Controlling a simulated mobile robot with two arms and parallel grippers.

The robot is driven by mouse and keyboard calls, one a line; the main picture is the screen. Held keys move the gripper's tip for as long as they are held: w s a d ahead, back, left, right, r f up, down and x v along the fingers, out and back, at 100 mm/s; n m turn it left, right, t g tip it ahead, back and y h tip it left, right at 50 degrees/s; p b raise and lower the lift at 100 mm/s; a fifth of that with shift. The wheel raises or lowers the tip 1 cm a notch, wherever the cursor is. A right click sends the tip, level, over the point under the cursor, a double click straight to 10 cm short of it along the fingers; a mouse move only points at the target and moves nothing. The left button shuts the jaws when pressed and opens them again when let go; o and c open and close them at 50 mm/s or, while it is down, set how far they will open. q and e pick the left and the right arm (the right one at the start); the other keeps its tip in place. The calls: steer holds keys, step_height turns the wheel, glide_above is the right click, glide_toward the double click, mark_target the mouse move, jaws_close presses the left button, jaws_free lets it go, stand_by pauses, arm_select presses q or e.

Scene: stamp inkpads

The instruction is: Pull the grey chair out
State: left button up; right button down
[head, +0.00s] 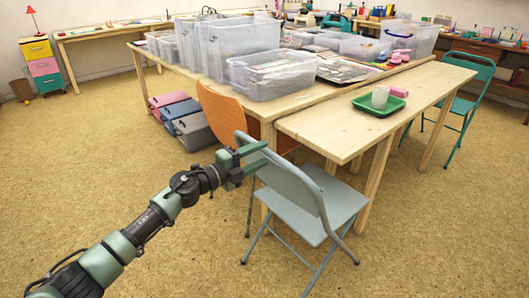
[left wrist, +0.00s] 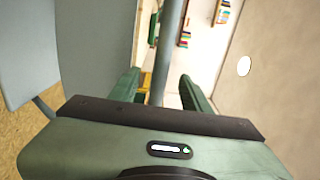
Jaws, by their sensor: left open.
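The grey folding chair (head: 312,208) stands in front of the wooden table, its seat partly under or beside the table's near edge. Its backrest (head: 275,176) faces me. My left gripper (head: 262,155) is open at the upper left end of the backrest. In the left wrist view, a grey tube of the chair frame (left wrist: 167,55) stands between the spread fingers of my gripper (left wrist: 160,88), with gaps showing at both sides. A grey panel of the chair (left wrist: 90,45) fills the left of that view. My right gripper is not in view.
An orange chair (head: 224,116) stands just behind the grey one. Storage bins (head: 183,115) sit on the floor at left. A teal chair (head: 466,105) is at right. The near floor is clear.

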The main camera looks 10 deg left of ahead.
mark_target(264, 153)
arm_select(q)
steer(key=shift+x, duration=1.7)
steer(key=shift+c, duration=0.4)
jaws_close()
